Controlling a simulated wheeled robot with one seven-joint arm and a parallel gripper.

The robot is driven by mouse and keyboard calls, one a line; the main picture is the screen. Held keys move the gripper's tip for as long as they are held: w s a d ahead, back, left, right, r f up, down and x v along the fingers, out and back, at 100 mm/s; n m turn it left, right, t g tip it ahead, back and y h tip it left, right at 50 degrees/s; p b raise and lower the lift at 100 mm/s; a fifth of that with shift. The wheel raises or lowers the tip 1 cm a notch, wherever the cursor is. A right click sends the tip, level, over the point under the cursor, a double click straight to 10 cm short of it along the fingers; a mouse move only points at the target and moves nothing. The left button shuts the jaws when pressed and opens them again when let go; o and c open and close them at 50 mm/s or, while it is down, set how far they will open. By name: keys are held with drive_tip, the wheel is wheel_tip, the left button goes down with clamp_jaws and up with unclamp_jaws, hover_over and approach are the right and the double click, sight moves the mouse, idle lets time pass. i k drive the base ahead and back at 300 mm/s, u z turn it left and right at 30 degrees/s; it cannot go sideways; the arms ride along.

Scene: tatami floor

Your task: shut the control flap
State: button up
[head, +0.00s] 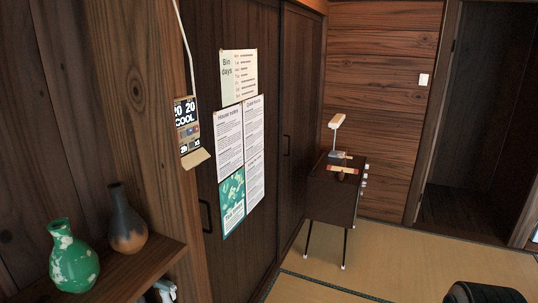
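A wall controller (186,118) with a dark display reading "20 20" and "COOL" hangs on the wooden post, with a pale cord running up from it. Its control flap (196,158) is a beige panel at the controller's lower edge. The flap stands open, tilted outward and down, with small buttons and a second small readout showing above it. No gripper that I can make out is in this view, so nothing is seen touching the flap.
A wooden shelf (118,272) with a green vase (73,258) and a brown-grey vase (127,222) juts out below left. A dark cabinet (331,198) with a lamp (336,124) stands farther back. Tatami floor (400,255) lies open at right.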

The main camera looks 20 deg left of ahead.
sight(191, 160)
drive_tip(key=z, duration=0.05)
drive_tip(key=i, duration=0.75)
drive_tip(key=u, duration=0.65)
drive_tip(key=i, duration=0.5)
drive_tip(key=u, duration=0.45)
